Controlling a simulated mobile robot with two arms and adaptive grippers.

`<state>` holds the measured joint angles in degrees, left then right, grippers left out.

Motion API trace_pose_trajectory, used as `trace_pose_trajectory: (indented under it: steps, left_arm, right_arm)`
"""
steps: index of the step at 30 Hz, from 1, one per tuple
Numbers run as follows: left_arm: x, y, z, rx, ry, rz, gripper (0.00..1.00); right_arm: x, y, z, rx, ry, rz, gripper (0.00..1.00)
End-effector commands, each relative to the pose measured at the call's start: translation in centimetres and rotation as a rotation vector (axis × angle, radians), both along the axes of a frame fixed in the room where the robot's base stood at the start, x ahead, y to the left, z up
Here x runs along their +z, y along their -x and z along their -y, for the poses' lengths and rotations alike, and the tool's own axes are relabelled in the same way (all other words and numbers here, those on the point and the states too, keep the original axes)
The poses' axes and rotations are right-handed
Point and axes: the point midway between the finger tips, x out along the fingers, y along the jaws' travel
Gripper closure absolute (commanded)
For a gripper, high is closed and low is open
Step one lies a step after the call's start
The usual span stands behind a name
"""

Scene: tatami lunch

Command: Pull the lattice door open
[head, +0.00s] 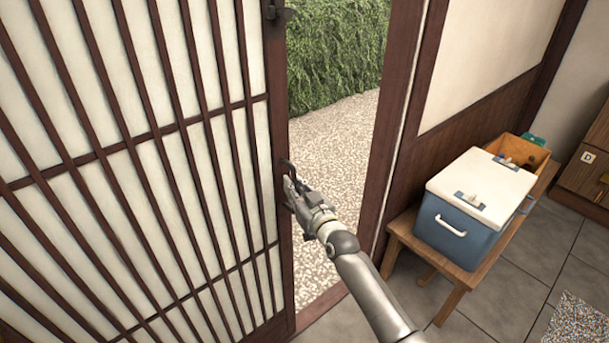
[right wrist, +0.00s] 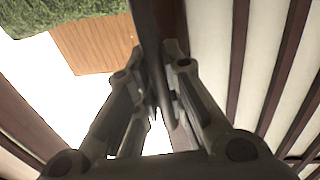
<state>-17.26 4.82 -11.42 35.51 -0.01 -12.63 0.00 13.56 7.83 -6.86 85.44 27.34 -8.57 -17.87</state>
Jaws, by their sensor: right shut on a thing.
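The lattice door (head: 185,160), with dark wooden bars over pale panels, fills the left of the head view. It stands partly open, with a gap between its right edge and the door post (head: 402,110). A dark pull handle (head: 287,167) is on that edge. My right gripper (head: 291,187) is shut on the handle, its arm reaching up from the lower right. In the right wrist view its fingers (right wrist: 155,65) sit on either side of a dark upright part, and the door panels (right wrist: 212,40) show at the right. My left gripper is not in view.
Pale gravel (head: 345,140) and a green hedge (head: 335,50) show through the gap. Right of the post, a wooden bench (head: 400,232) bears a blue cooler (head: 455,232) with a white lid and a wooden box (head: 520,150).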

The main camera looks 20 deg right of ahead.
Motion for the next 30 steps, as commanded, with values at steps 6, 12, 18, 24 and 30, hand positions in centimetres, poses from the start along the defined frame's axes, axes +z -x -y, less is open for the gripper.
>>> trace_pose_trajectory:
  steps: [6,12,18,24,30]
  left_arm:
    - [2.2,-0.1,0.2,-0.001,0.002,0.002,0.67]
    - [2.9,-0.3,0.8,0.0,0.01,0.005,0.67]
    - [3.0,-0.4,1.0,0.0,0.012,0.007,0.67]
    - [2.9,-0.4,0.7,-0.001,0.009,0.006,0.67]
    - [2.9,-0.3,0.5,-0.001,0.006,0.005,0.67]
  right_arm:
    - [0.2,1.4,-3.7,0.0,-0.001,-0.004,1.0]
    - [0.0,2.0,-5.4,-0.002,0.0,-0.002,1.0]
    - [-0.1,2.2,-5.8,-0.001,0.002,-0.001,1.0]
    - [-0.1,2.1,-5.8,-0.001,0.002,-0.001,1.0]
    - [0.0,2.1,-5.8,-0.002,0.002,0.0,0.71]
